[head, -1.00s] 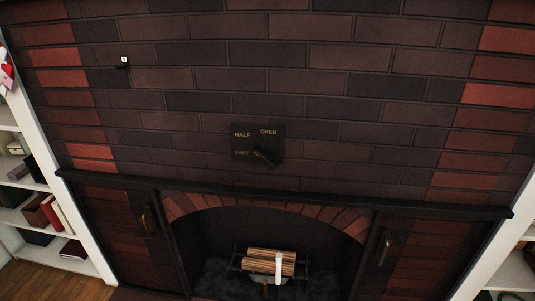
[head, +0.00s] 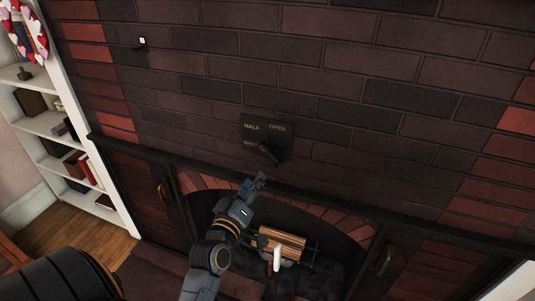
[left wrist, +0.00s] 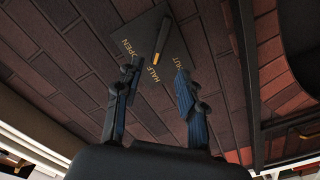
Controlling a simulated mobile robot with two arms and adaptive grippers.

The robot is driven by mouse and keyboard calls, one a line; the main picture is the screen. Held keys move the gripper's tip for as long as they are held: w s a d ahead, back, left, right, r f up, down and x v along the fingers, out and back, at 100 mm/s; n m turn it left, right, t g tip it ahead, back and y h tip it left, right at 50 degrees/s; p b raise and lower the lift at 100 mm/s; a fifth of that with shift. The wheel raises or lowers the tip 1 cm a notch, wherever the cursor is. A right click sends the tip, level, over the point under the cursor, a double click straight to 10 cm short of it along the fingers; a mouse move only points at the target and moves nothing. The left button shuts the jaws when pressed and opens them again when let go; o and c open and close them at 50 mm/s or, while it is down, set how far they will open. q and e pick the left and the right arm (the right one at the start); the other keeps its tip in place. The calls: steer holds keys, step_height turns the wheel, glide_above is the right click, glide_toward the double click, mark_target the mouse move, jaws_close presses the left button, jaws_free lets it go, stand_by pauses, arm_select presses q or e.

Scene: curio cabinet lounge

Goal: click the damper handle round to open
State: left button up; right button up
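The damper plate (head: 285,139) is a dark panel on the brick chimney breast, lettered HALF, OPEN and, partly hidden, SHUT. Its dark damper handle (head: 270,154) slants down to the right in the head view. My left gripper (head: 258,182) is just below the handle, at the arch. In the left wrist view, the plate (left wrist: 118,30) and handle (left wrist: 161,40) lie ahead of my left gripper (left wrist: 157,72). Its two fingers are spread, with nothing seen held between them. I cannot tell whether a finger touches the handle. My right gripper is not in view.
A dark mantel ledge (head: 340,206) runs below the plate, above the arched firebox with logs (head: 283,243). A small hook (head: 141,44) sits on the bricks at upper left. A white bookcase (head: 100,177) stands at left. The wall around the plate is clear.

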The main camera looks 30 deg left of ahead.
mark_target(269, 156)
arm_select(q)
steer(key=b+x, duration=0.3)
steer(key=x, duration=1)
steer(key=shift+d+f, duration=0.1)
steer(key=shift+d, duration=0.05)
steer(key=shift+w, duration=0.1)
steer(key=shift+c, duration=0.6)
jaws_close()
